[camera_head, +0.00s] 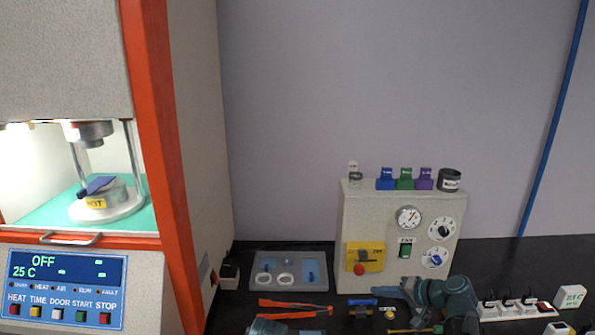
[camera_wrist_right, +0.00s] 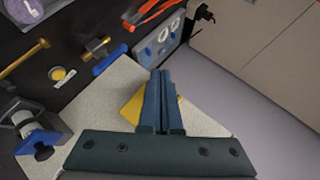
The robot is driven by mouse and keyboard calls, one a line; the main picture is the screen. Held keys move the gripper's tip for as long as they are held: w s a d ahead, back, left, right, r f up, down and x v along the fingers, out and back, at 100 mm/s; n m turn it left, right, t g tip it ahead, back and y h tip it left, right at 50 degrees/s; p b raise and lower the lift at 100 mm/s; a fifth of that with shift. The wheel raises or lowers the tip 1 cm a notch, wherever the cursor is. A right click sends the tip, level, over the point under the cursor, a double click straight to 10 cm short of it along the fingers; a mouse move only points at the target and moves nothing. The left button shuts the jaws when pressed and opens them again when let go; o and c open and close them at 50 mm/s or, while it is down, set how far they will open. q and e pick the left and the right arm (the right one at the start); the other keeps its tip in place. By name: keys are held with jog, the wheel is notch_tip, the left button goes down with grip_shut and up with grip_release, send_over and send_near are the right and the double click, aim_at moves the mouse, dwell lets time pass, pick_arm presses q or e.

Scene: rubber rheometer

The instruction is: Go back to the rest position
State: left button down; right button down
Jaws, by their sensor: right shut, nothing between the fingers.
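My right gripper (camera_head: 384,291) is in front of the lower part of the beige control box (camera_head: 371,222), pointing left. In the right wrist view its two dark fingers (camera_wrist_right: 161,76) are pressed together with nothing between them. The yellow valve panel (camera_wrist_right: 130,108) shows partly behind them. A teal-grey rounded part at the bottom edge of the head view may belong to my left arm (camera_head: 268,327); its fingers cannot be made out.
The rheometer (camera_head: 192,130) stands at left, chamber open, a blue piece (camera_head: 100,185) on its lower die; its display reads OFF, 25 C. A grey tray (camera_head: 318,262), red-orange tongs (camera_head: 292,303) and a power strip (camera_head: 520,309) lie on the black bench.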

jog(key=s+a+f+n+g+h, duration=0.1)
jog(key=s+a+f+g, duration=0.15)
jog(key=a, duration=0.25)
jog(key=s+a+f+n+g, duration=0.1)
jog(key=s+a+f+n, duration=0.15)
jog(key=a, duration=0.25)
jog(key=s+a+f+n+g+h, duration=0.1)
jog(key=s+a+f+g, duration=0.1)
jog(key=s+a, duration=0.25)
jog(key=s+a+f+n+g+h, duration=0.1)
jog(key=s+a+f+n+h, duration=0.1)
jog(key=s+h, duration=0.2)
jog(key=s+a+f+n+g+h, duration=0.1)
jog(key=s+a+n+g+h, duration=0.1)
jog(key=s, duration=0.6)
jog(key=shift+s+a+f+h, duration=0.35)
jog(key=shift+a+h, duration=0.45)
jog(key=shift+h, duration=0.1)
